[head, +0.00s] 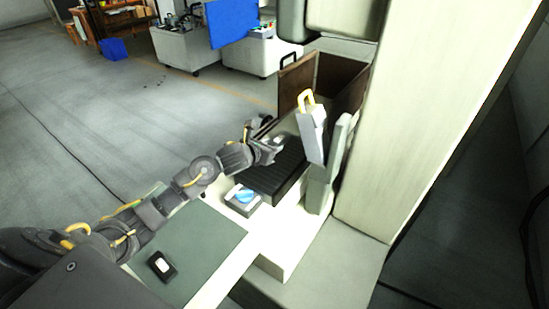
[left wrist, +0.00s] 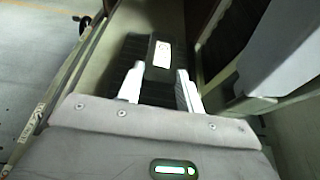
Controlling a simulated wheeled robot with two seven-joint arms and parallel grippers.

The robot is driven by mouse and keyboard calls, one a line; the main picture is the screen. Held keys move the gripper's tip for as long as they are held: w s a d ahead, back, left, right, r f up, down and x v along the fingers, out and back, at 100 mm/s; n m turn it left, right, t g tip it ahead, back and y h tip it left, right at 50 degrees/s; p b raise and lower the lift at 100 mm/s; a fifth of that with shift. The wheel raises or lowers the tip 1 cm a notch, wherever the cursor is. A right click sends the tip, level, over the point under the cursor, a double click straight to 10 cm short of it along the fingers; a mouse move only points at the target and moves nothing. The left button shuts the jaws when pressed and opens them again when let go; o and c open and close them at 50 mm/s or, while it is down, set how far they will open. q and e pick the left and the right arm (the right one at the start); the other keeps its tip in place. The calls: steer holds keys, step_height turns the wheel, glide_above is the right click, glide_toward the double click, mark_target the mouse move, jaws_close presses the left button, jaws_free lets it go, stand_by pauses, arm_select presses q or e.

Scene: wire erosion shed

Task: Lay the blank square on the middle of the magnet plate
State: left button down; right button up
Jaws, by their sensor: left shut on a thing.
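My left gripper (head: 272,150) reaches in from the left and is over the far left part of the magnet plate (head: 273,180), a black ribbed slab. In the left wrist view my left gripper (left wrist: 160,82) is shut on the blank (left wrist: 156,72), a dark block with a white label, held between its two pale fingers. The ribbed magnet plate (left wrist: 134,47) shows beyond and below the blank. I cannot tell whether the blank touches the plate. In the head view the blank is mostly hidden by the gripper. My right gripper is not in view.
A grey upright head with a yellow loop (head: 312,135) stands at the plate's right. Brown panels (head: 340,78) close off the back. A small tray with a blue item (head: 243,196) sits in front. A dark piece with a white label (head: 161,265) lies on a green mat (head: 205,250).

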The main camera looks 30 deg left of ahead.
mark_target(271, 166)
arm_select(q)
step_height(271, 166, down, 2)
steer(key=shift+w+f, duration=0.1)
steer(key=shift+f, duration=0.15)
steer(key=shift+f+p, duration=0.3)
steer(key=shift+f, duration=0.2)
step_height(271, 166, down, 3)
steer(key=shift+p, duration=0.45)
steer(key=shift+f, duration=0.2)
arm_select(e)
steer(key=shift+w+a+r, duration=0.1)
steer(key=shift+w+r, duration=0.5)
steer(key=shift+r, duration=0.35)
arm_select(q)
steer(key=shift+f, duration=0.2)
steer(key=c, duration=0.9)
jaws_free()
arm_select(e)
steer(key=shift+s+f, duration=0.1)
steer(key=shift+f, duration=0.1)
